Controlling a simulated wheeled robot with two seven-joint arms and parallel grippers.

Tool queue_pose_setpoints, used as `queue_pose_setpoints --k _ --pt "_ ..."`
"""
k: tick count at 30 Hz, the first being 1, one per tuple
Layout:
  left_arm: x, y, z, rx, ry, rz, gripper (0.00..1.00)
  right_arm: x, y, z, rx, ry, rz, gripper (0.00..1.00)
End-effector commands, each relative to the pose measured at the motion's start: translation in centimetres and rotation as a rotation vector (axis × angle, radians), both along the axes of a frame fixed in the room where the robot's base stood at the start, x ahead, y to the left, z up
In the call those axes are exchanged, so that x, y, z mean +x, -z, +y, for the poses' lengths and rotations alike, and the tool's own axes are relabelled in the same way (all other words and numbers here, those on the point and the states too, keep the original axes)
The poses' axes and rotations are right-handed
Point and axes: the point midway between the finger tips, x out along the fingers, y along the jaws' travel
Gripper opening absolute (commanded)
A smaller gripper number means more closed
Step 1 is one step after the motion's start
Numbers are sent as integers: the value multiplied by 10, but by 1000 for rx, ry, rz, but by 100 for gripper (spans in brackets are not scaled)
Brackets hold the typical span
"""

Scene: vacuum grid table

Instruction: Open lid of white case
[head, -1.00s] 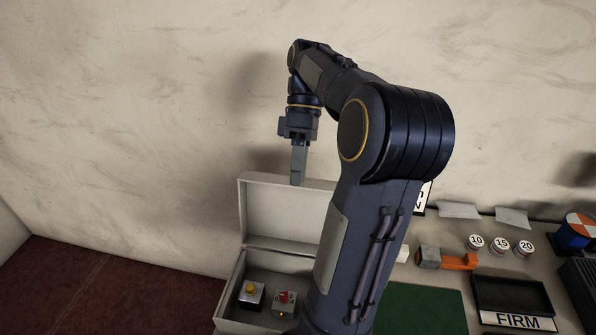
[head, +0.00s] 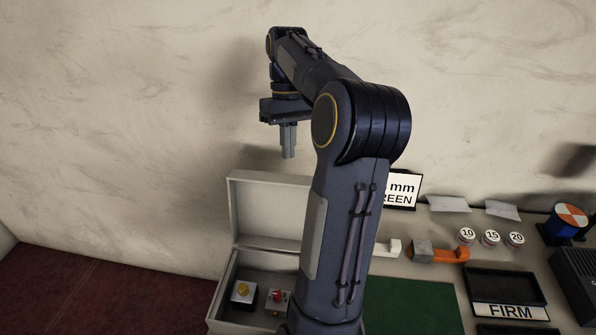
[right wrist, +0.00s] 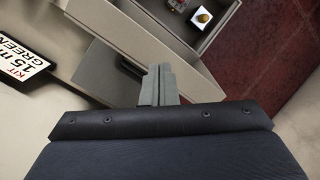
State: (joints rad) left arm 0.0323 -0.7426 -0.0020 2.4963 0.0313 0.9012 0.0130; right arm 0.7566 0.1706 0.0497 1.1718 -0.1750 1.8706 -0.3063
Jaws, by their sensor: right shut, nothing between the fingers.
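The white case (head: 233,212) stands open at the left end of the table, its lid raised upright at the back. A yellow-button box (head: 243,293) and a red-topped box (head: 278,299) are inside it. My right arm hides the case's right part. My right gripper (head: 288,156) is shut and empty, pointing down above the lid's top edge, apart from it in the head view. In the right wrist view the shut fingers (right wrist: 158,72) show in front of the case (right wrist: 150,35). My left gripper is not in view.
A sign (head: 402,190) stands behind my right arm. An orange-handled tool (head: 440,253), several numbered round pieces (head: 491,238), a black tray marked FIRM (head: 505,285) and a green mat (head: 410,305) are to the right. A wall is behind.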

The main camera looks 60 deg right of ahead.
Motion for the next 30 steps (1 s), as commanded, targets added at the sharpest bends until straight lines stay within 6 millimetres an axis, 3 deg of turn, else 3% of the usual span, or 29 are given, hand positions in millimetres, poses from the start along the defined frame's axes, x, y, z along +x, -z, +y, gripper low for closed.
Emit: queue_pose_setpoints --k 1,4,10,17,30 --pt "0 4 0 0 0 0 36 7 10 -21 -55 130 18 0" --pt "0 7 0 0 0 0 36 17 20 -55 -149 381 33 0" --pt "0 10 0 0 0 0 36 24 30 -98 -239 701 30 0" --pt "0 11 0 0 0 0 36 24 44 -104 -252 763 33 0" --pt "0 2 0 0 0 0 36 19 131 -94 -249 760 35 0"
